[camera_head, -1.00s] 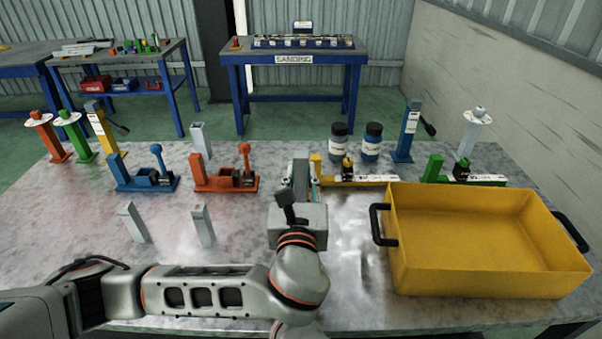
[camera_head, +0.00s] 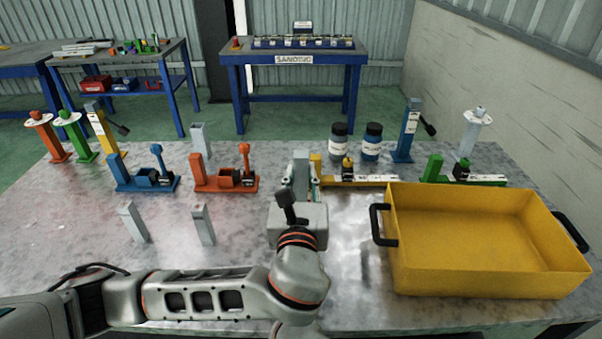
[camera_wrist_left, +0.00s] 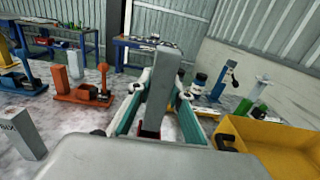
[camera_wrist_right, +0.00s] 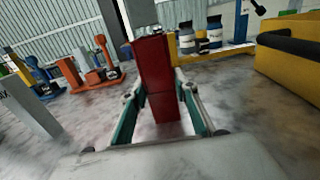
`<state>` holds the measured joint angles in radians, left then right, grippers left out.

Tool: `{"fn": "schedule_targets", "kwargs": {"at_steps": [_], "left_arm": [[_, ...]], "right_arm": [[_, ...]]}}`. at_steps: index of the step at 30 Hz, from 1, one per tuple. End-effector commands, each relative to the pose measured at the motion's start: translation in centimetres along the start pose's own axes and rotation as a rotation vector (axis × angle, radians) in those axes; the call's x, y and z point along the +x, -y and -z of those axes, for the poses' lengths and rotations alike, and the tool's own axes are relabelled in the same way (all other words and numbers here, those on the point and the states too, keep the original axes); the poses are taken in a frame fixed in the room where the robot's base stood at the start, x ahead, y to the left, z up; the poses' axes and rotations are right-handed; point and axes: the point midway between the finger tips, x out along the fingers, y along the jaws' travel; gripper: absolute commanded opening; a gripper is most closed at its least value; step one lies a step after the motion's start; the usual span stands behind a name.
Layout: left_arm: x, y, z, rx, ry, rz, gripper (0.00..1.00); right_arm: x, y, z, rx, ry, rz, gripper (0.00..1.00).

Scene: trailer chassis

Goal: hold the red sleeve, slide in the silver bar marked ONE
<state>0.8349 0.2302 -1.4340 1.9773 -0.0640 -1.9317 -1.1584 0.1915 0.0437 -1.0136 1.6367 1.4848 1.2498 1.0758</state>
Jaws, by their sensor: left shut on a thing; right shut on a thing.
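My left gripper (camera_head: 301,188) is shut on an upright silver bar (camera_wrist_left: 161,85), which also shows in the head view (camera_head: 301,160). No mark on the bar can be read. My right gripper (camera_wrist_right: 162,108) is shut on the upright red sleeve (camera_wrist_right: 160,85); the left gripper and arm hide it in the head view. In the right wrist view the bar (camera_wrist_right: 141,12) stands in line with the top of the sleeve. In the left wrist view a little red sleeve (camera_wrist_left: 150,133) shows at the bar's lower end. How deep the bar sits cannot be told.
A large yellow bin (camera_head: 487,270) stands to the right. Blue (camera_head: 143,180) and orange (camera_head: 224,181) clamp fixtures stand to the left, with more silver bars (camera_head: 133,222) (camera_head: 203,226) before them. A yellow fixture (camera_head: 360,181) and two bottles (camera_head: 339,142) (camera_head: 372,142) stand behind.

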Motion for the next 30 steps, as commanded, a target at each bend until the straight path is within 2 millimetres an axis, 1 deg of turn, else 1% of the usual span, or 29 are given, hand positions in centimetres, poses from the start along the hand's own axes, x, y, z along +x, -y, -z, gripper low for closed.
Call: {"fn": "schedule_targets", "kwargs": {"at_steps": [5, 30], "left_arm": [[0.0, 0.0, 0.0, 0.0, 0.001, -0.001, 0.0], [0.0, 0.0, 1.9, 0.0, 0.0, -0.001, 0.0]], "right_arm": [[0.0, 0.0, 0.0, 0.0, -0.001, 0.0, 0.01], [0.0, 0.0, 0.0, 0.0, -0.001, 0.0, 0.01]]}}
